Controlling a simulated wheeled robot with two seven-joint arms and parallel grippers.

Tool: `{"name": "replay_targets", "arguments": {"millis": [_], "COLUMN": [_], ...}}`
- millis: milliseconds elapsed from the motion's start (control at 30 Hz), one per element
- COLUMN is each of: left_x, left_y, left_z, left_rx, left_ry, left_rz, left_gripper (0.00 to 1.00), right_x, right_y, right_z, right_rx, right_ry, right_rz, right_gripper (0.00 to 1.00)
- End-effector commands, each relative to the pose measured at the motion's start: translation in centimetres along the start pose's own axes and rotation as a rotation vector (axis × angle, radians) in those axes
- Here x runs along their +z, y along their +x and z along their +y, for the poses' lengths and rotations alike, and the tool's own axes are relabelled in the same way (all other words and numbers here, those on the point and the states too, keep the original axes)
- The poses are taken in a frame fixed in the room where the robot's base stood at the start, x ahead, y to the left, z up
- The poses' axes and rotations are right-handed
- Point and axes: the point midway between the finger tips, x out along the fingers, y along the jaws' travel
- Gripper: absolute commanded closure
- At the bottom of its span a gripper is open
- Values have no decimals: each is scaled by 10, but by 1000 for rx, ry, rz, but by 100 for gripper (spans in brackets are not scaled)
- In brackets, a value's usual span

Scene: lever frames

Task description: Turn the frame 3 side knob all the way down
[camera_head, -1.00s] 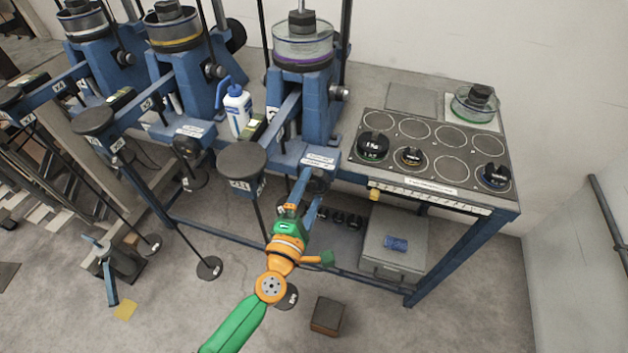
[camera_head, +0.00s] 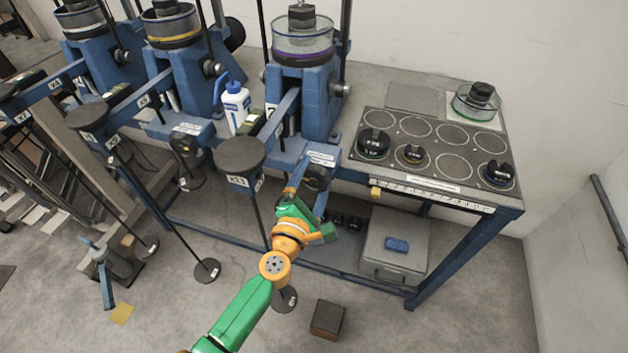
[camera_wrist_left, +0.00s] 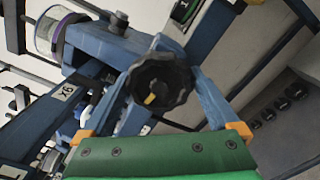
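The frame with the purple-ringed clear cylinder (camera_head: 302,45) stands nearest the benchtop plate. A round black knob (camera_head: 317,178) is on its front end, and in the left wrist view the same knob (camera_wrist_left: 160,82) shows a yellow mark pointing toward the lower left. My left gripper (camera_head: 307,190) is at this knob, fingers spread wide, one on each side. In the left wrist view the gripper (camera_wrist_left: 164,88) straddles the knob closely; whether the fingers touch it is unclear. A smaller side knob (camera_head: 337,90) sits on the frame's right side. My right gripper is not in view.
A flat black pad (camera_head: 240,155) on a lever arm is just left of my gripper. A white-and-blue bottle (camera_head: 236,106) stands behind it. The plate with round weights (camera_head: 430,128) is at right, above a grey box (camera_head: 395,245). Two similar frames stand at left.

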Motion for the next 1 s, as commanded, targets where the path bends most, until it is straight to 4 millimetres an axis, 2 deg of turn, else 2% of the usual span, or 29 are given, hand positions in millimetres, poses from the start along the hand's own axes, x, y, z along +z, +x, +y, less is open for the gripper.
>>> {"name": "replay_targets", "arguments": {"millis": [267,500,633,1000], "left_x": [1,1,0,-2], "left_y": [-4,-44,-58,-60], "left_z": [2,2,1,4], "left_rx": [-1,-2,-1,9], "left_ry": [8,10,10,21], "left_rz": [0,1,0,11], "left_gripper": [0,0,0,0], "right_x": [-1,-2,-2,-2], "right_y": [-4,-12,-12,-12], "right_z": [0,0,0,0], "right_rx": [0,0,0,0], "right_ry": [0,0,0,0], "right_rz": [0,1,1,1], "right_gripper": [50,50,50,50]}}
